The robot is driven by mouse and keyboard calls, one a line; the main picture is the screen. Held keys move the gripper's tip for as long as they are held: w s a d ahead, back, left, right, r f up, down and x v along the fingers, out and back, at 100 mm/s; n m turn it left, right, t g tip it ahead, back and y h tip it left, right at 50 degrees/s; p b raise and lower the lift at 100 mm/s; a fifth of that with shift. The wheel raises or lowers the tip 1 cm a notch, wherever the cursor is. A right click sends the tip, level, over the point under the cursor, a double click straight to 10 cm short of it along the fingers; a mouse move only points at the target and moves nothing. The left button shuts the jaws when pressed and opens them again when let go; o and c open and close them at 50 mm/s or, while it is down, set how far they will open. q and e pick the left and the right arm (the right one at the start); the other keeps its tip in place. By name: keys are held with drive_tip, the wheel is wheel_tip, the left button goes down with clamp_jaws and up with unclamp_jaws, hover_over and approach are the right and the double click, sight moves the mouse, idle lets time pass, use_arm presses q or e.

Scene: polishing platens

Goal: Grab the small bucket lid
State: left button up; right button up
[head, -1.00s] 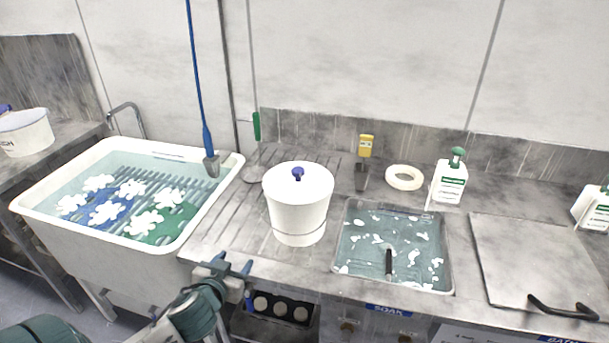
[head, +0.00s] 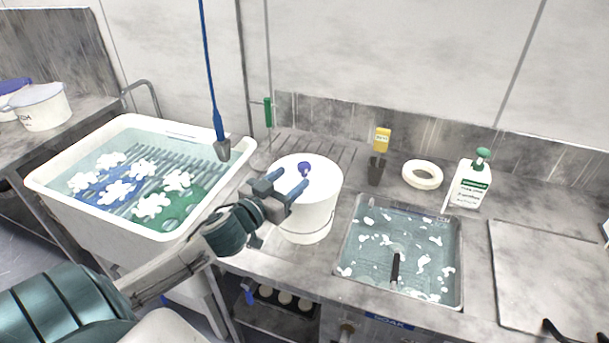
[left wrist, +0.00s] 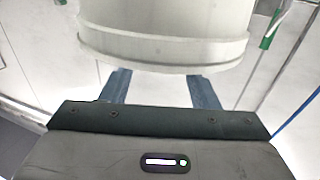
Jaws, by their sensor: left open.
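The small white bucket (head: 308,218) stands upright on the metal counter, with its white lid (head: 322,174) on top and a blue knob (head: 304,168) at the lid's middle. My left gripper (head: 291,182) is open and empty beside the bucket's left side, near the height of the lid, and overlaps it in the head view. In the left wrist view the white bucket (left wrist: 165,28) fills the upper middle, just beyond the two blue fingers (left wrist: 160,90). I cannot tell whether the fingers touch it. My right gripper is not in view.
A white tub (head: 50,190) of water with white pieces stands left. A sink (head: 462,262) of soapy water lies right of the bucket. Behind are a white ring (head: 422,184), a green-capped bottle (head: 470,184) and a yellow-topped tool (head: 381,140).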

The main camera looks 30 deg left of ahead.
sight(300, 168)
use_arm(q)
drive_tip(key=shift+w+d, duration=0.1)
drive_tip(key=shift+w, duration=0.65)
drive_tip(key=shift+w+r+p, duration=0.2)
drive_tip(key=shift+w+p, duration=0.05)
drive_tip(key=shift+p, duration=0.15)
drive_tip(key=w+p, duration=0.1)
drive_tip(key=w, duration=0.2)
drive_tip(key=shift+w+r+p, duration=0.15)
drive_tip(key=shift+p, duration=0.15)
drive_tip(key=shift+w, duration=0.55)
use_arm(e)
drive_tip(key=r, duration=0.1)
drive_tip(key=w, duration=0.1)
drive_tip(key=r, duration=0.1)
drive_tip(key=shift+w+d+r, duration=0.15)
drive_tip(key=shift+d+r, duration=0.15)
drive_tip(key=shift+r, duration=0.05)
use_arm(q)
drive_tip(key=shift+c, duration=0.4)
drive_tip(key=c, duration=1)
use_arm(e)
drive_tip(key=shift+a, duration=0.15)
